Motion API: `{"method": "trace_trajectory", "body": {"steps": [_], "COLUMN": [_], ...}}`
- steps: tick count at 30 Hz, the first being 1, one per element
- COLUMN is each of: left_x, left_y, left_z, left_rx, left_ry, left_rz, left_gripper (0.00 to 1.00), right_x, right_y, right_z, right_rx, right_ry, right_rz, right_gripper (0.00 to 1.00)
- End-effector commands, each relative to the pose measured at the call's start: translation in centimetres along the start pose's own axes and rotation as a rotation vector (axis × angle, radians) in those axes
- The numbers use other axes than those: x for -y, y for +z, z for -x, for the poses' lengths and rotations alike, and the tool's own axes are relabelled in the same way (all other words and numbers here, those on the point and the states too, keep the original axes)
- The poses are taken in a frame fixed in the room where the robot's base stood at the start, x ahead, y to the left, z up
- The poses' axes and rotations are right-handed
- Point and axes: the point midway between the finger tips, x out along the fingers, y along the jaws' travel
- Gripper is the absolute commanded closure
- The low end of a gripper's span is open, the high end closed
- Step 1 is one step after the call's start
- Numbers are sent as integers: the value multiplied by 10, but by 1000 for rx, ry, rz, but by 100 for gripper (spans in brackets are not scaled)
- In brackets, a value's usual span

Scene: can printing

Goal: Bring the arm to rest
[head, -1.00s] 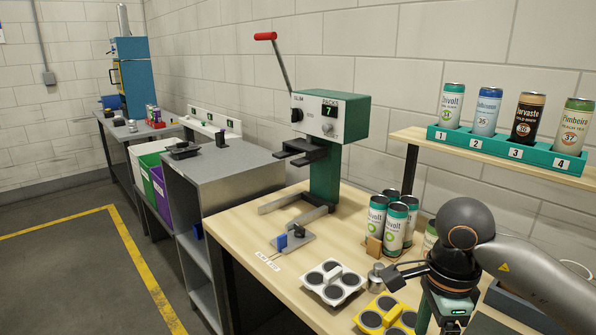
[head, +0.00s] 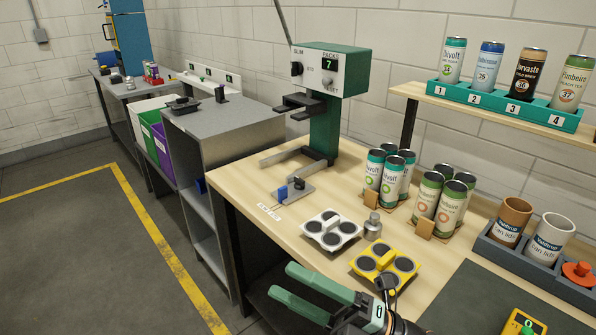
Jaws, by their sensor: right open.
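My right gripper (head: 281,281) reaches in from the bottom of the head view, with its two green fingers pointing left. The fingers are spread apart and nothing is between them. It appears in front of the wooden bench (head: 235,172), near its front edge and below the yellow four-well tray (head: 384,264). Most of the right arm is cut off by the bottom edge of the picture. My left gripper does not show.
A white four-well tray (head: 331,230) and a metal weight (head: 373,226) lie on the bench. Several cans (head: 389,172) stand behind them. A green press (head: 325,138) stands at the back. A grey shelf unit (head: 222,126) is at left. The floor inside the yellow line (head: 160,240) is clear.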

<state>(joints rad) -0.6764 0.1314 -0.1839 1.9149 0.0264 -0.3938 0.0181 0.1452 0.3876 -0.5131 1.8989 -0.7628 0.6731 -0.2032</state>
Motion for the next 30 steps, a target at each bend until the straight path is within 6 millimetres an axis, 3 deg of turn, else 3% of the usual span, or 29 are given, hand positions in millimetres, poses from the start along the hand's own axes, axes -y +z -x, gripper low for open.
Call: {"method": "trace_trajectory", "body": {"steps": [4,8,12,15,18,22,30], "left_x": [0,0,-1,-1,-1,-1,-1], "left_y": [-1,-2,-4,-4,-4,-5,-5], "left_z": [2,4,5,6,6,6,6], "left_rx": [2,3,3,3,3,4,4], "left_ry": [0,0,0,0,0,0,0], "left_rz": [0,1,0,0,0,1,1], "left_gripper": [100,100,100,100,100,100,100], "right_x": [39,97,160,196,219,234,234], "right_y": [48,62,37,3,-30,-59,-59], "right_z": [55,131,213,260,294,316,316], "right_rx": [456,845,1203,1410,1564,1676,1676], "right_ry": [63,81,77,66,54,45,45], "right_rz": [-390,-724,-1034,-1215,-1349,-1449,-1449], "right_gripper": [26,26,26,26,26,26,26]}}
